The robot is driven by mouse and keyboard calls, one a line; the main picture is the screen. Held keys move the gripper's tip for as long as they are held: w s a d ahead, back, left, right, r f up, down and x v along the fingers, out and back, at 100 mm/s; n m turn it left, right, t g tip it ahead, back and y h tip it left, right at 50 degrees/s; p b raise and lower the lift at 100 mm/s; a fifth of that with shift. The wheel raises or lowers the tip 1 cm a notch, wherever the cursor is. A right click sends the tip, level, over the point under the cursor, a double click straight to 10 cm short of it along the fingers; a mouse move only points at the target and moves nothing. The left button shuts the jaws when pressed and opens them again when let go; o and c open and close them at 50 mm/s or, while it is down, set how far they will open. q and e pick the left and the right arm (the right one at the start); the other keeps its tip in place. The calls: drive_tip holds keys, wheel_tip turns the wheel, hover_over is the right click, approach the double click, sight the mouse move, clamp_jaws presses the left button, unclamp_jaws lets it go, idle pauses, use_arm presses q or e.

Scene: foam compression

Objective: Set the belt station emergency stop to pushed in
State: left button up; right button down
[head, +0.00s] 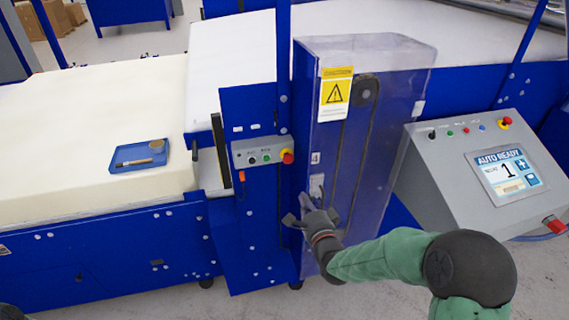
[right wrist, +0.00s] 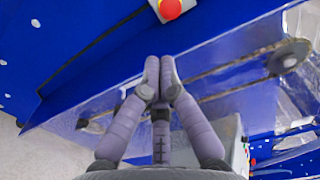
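A red emergency stop button (head: 287,157) with a yellow collar sits at the right end of a small grey control box (head: 258,151) on the blue post. The button also shows at the top edge of the right wrist view (right wrist: 170,8). I cannot tell from these frames whether it is pushed in. My right gripper (head: 312,208) is below and a little right of the box, in front of the clear guard, apart from the button. In the right wrist view its fingertips (right wrist: 159,72) are together with nothing between them.
A clear guard (head: 375,60) with a yellow warning label stands right of the box. A grey console (head: 440,165) with a screen and another red stop (head: 504,122) is at right. A blue tray (head: 128,152) lies on the cream foam (head: 70,120) at left.

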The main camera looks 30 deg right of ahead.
sight(289, 163)
drive_tip(key=shift+r, duration=0.4)
drive_tip(key=shift+w+d, duration=0.1)
drive_tip(key=shift+w, duration=0.05)
drive_tip(key=x, duration=1.3)
drive_tip(key=shift+w+d+r, duration=0.1)
drive_tip(key=shift+w+d, duration=0.05)
drive_tip(key=shift+w, duration=0.2)
